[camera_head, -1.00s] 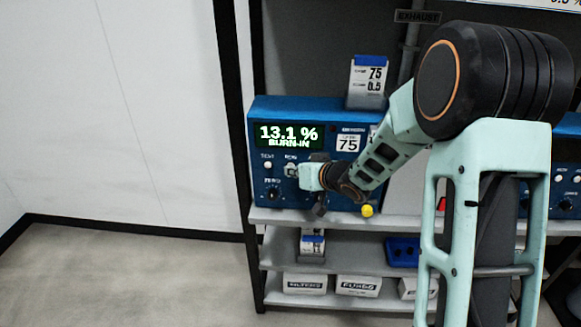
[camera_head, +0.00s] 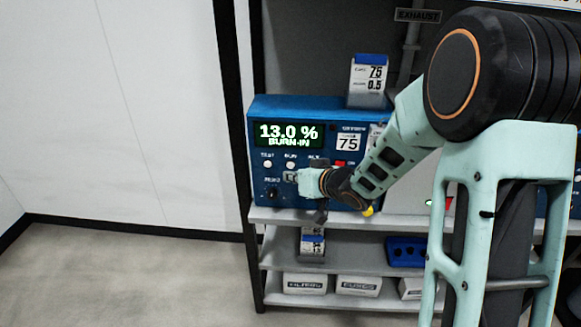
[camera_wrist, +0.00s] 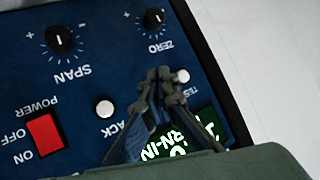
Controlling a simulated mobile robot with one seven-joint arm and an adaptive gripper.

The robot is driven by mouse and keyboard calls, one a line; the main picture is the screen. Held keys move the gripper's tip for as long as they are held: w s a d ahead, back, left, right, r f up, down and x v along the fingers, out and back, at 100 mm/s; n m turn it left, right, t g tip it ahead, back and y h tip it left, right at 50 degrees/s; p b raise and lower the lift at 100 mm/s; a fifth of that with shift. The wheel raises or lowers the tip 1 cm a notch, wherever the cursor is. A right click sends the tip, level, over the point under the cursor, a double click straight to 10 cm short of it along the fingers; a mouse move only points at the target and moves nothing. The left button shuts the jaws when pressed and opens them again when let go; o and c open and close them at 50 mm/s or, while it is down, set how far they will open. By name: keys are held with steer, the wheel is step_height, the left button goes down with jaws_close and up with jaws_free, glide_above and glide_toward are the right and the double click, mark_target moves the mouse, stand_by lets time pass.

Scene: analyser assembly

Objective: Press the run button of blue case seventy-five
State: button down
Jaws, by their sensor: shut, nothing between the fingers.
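The blue case (camera_head: 258,180) labelled 75 sits on the shelf; its lit display (camera_head: 289,134) reads 13.0 % BURN-IN. The white run button (camera_head: 291,164) shows under its RUN label, just above my gripper (camera_head: 290,177) in the head view. In the wrist view my gripper (camera_wrist: 160,75) has its fingers together and empty in front of the panel, between the test button (camera_wrist: 182,76) and the ACK button (camera_wrist: 105,108). The fingers hide the run button there. I cannot tell whether the fingertips touch the panel.
The panel also carries a zero knob (camera_wrist: 153,19), a span knob (camera_wrist: 61,40) and a red power switch (camera_wrist: 45,132). A card stand (camera_head: 367,80) marked 75 and 0.5 stands on top of the case. Boxes (camera_head: 358,285) sit on the lower shelf.

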steer(key=shift+s, duration=1.9)
steer(key=shift+a, duration=0.1)
